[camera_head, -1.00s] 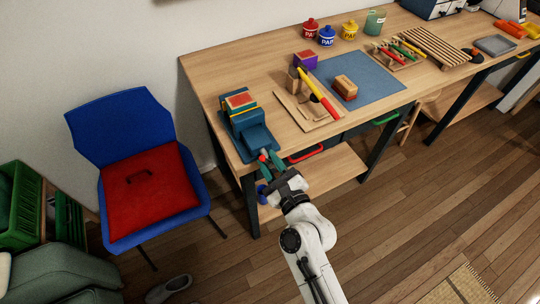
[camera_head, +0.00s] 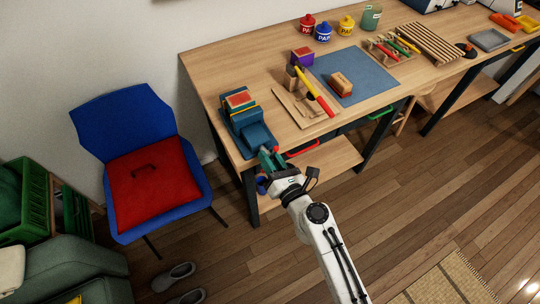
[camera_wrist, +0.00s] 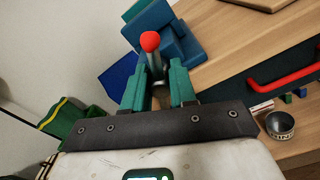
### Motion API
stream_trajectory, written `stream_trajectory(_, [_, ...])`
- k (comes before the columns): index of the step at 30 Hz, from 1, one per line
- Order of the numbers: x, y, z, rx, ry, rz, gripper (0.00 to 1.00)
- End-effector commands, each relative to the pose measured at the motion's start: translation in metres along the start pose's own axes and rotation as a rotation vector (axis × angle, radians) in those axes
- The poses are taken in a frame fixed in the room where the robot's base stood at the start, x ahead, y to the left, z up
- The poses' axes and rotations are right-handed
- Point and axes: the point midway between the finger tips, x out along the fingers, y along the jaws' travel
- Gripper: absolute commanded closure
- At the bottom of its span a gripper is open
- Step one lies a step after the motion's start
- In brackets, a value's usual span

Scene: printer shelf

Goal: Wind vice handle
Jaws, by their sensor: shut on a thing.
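The blue vice (camera_head: 246,122) stands at the front left corner of the wooden workbench, with a stack of coloured blocks held at its top. Its handle (camera_wrist: 150,42), with a red knob at the end, sticks out toward me in the wrist view. My gripper (camera_head: 268,158) is at the bench's front edge, just in front of the vice. In the wrist view my green fingers (camera_wrist: 159,90) stand on both sides of the handle's bar below the red knob, shut on it. The far end of the handle is hidden behind the knob.
A blue chair (camera_head: 122,120) with a red cushion (camera_head: 153,184) stands left of the bench. A wooden board with a yellow and red tool (camera_head: 314,92) lies right of the vice. A red drawer handle (camera_wrist: 283,72) sits below the bench top.

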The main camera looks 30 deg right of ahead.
Motion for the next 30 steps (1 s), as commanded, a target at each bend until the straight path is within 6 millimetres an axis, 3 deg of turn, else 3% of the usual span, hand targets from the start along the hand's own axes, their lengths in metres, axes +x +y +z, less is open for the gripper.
stream_trajectory(30, [-0.0001,-0.0035,-0.0014,0.968,0.002,-0.002,1.00])
